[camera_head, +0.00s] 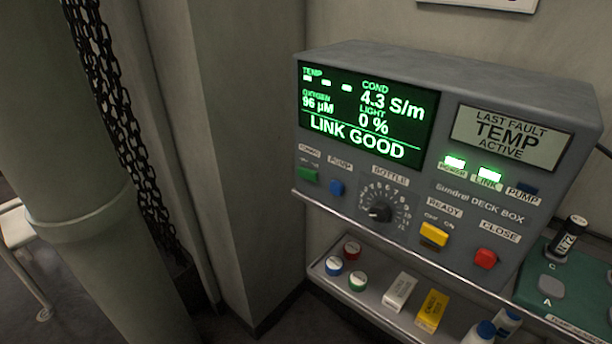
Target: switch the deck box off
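The grey deck box (480,204) stands on a shelf against the wall. Its lit screen (366,112) reads "LINK GOOD", "4.3 S/m", "96 µM" and "0 %"; the TEMP value shows dashes. A second panel (509,137) reads "LAST FAULT TEMP ACTIVE". Two lamps (489,174) glow green, one labelled LINK; the PUMP lamp (527,188) is dark. On the front are a green control (308,175), a blue button (337,188), a black BOTTLE dial (380,212), a yellow control (433,235) near READY, and a red CLOSE button (485,258). Neither gripper is in view.
A lower tray (386,313) holds round caps, a white box (399,291), a yellow box (432,311) and blue-capped bottles (480,333). A thick round column (90,190) and chain (125,110) stand left.

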